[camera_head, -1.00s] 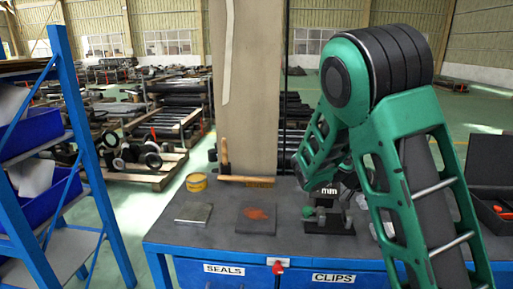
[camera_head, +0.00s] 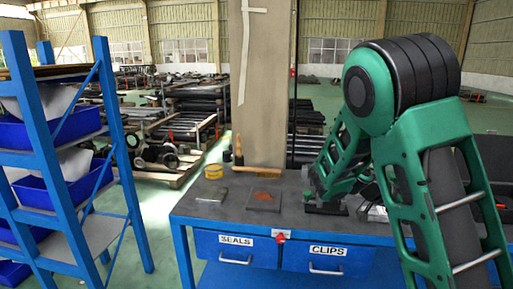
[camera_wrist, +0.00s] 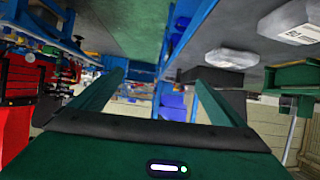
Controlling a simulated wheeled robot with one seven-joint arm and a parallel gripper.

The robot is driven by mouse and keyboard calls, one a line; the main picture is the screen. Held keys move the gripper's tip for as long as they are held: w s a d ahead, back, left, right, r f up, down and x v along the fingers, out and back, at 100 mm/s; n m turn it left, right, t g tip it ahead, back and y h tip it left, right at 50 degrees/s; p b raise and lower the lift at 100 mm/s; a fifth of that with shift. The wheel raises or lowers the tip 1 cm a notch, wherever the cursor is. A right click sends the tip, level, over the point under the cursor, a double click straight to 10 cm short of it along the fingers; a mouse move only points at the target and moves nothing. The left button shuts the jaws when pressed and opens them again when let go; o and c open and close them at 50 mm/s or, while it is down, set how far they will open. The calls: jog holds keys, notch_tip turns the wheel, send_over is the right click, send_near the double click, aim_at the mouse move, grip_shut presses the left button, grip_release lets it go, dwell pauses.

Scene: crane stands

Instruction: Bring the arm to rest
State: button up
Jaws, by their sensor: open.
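My green arm stands at the right of the head view, bent at a large elbow with its forearm reaching down over the blue workbench (camera_head: 190,222). The arm's far end is low over the bench top, and the fingers cannot be made out there. In the wrist view my gripper (camera_wrist: 158,82) has its two green fingers wide apart, with nothing between them. The wrist picture looks upside down, with the grey bench surface along its top.
The bench carries a yellow tin (camera_head: 213,171), a grey plate (camera_head: 211,195) and a dark plate with an orange patch (camera_head: 264,199). A blue shelf rack (camera_head: 117,150) stands left. A beige column (camera_head: 259,90) rises behind. The wrist view shows a pale lump (camera_wrist: 231,59).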

jog(key=s+a+f+n+y, duration=0.25)
jog(key=s+n+y, duration=0.45)
jog(key=s, duration=0.5)
jog(key=s+a+n+t+y, duration=0.3)
jog(key=s+a+n+y, duration=0.2)
jog(key=s, duration=0.5)
jog(key=a+r+n, duration=0.1)
jog(key=a+n, duration=0.1)
jog(key=a, duration=0.1)
jog(key=shift+s+a, duration=0.15)
jog(key=shift+w+f, duration=0.3)
jog(key=shift+w, duration=0.3)
